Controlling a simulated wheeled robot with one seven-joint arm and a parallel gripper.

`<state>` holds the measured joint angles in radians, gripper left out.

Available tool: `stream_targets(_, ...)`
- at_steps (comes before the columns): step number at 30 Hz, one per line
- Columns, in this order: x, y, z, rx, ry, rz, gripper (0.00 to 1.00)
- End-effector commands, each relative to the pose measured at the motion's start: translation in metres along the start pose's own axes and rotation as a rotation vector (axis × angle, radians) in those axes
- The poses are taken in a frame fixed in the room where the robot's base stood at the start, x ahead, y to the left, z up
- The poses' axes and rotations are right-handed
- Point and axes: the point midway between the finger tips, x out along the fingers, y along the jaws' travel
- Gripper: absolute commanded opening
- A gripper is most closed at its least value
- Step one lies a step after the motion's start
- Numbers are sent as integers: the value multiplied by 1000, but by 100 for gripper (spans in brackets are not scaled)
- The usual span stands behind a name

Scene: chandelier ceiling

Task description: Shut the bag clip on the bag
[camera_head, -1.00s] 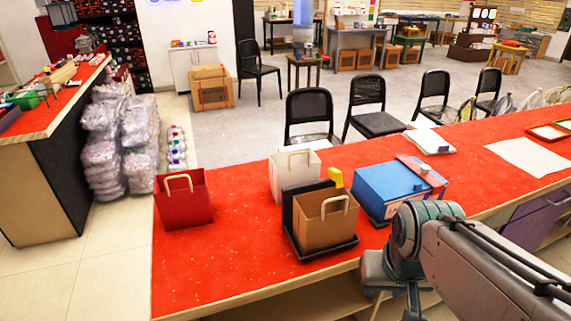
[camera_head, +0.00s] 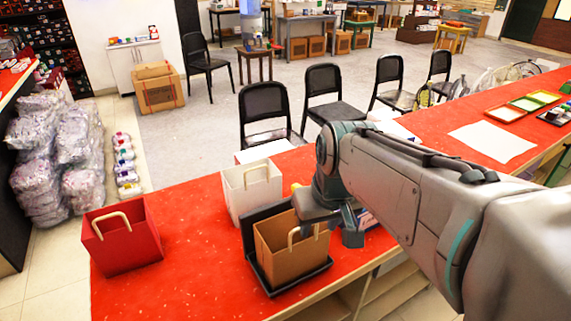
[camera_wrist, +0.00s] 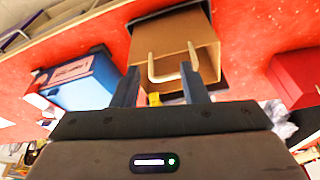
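A brown paper bag (camera_head: 285,255) with a pale looped handle stands upright on a black tray (camera_head: 262,279) on the red counter. It also shows in the wrist view (camera_wrist: 175,38), ahead of the fingers. My gripper (camera_head: 333,218) is beside the bag's upper right in the head view. In the wrist view my gripper (camera_wrist: 160,70) has its two fingers apart, with the bag's handle showing between them; I cannot tell if they touch it. A small yellow thing (camera_wrist: 154,98), possibly the bag clip, is partly hidden between the fingers. It barely shows behind the bag in the head view (camera_head: 295,187).
A white bag (camera_head: 250,192) stands behind the tray. A red bag (camera_head: 123,240) stands at the counter's left end. A blue box (camera_wrist: 88,82) is beside the gripper, mostly hidden by my arm in the head view. Bare red counter lies between the bags.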

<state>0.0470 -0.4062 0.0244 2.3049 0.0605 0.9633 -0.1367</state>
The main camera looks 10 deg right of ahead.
Motion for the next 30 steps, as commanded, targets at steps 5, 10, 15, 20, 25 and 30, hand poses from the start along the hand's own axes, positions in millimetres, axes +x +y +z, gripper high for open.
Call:
stream_targets(5,-25,17,-65,-89,50,-30,40)
stream_targets(10,-45,28,-105,-171,90,-54,40)
stream_targets(15,-51,30,-120,-213,107,-65,40)
stream_targets(20,-34,28,-122,-219,105,-68,40)
stream_targets(25,2,25,-125,-219,104,-69,40)
stream_targets(30,38,22,-129,-218,104,-68,40)
